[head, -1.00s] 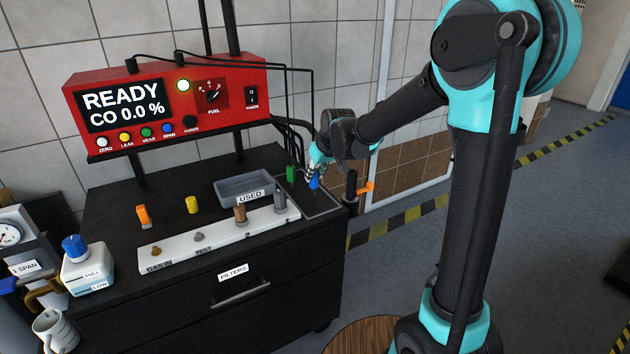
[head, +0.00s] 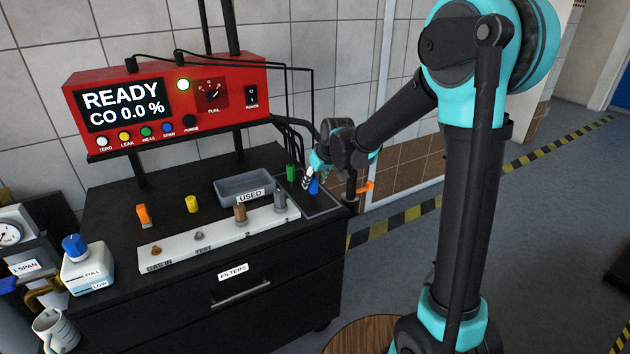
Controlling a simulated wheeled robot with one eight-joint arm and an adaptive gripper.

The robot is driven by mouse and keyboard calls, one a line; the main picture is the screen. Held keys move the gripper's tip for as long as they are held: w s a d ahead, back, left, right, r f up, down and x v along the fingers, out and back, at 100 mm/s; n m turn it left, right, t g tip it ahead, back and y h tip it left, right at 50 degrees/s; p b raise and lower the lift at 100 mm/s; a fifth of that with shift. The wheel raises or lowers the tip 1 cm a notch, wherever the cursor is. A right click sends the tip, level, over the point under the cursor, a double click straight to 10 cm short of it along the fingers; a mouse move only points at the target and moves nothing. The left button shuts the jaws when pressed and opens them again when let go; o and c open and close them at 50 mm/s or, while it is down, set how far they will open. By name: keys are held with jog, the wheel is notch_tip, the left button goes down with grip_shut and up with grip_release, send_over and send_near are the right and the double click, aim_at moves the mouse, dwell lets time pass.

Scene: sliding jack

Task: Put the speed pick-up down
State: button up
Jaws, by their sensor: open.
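My gripper (head: 307,181) is at the right end of the black bench top, over a shallow dark tray (head: 325,208). Its fingers are small in the picture and are open. A blue piece (head: 314,187) stands in the tray just right of the fingertips, and I cannot tell whether they touch it. A green piece (head: 291,172) stands just left of the gripper, with a dark cable rising above it. No label shows which of these is the speed pick-up. The blue piece's upper part is partly hidden by my gripper.
A white rack (head: 220,240) with several fittings lies in front, with a grey USED bin (head: 243,186) behind it. The red analyser (head: 165,105) reads READY. An orange part (head: 366,187) sticks out at the bench's right edge. Black cables hang behind my gripper.

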jog(key=shift+r, duration=0.1)
jog(key=v, duration=1.2)
jog(key=s+d+f+m+h, duration=0.1)
jog(key=s+d+f+m, duration=0.2)
jog(key=s+d+f, duration=0.5)
jog(key=s+d+f+m+h, duration=0.2)
jog(key=s+d+f, duration=0.7)
jog(key=s+d, duration=0.5)
jog(key=shift+s+m+g, duration=0.25)
jog(key=shift+m+g, duration=0.05)
jog(key=shift+m, duration=0.6)
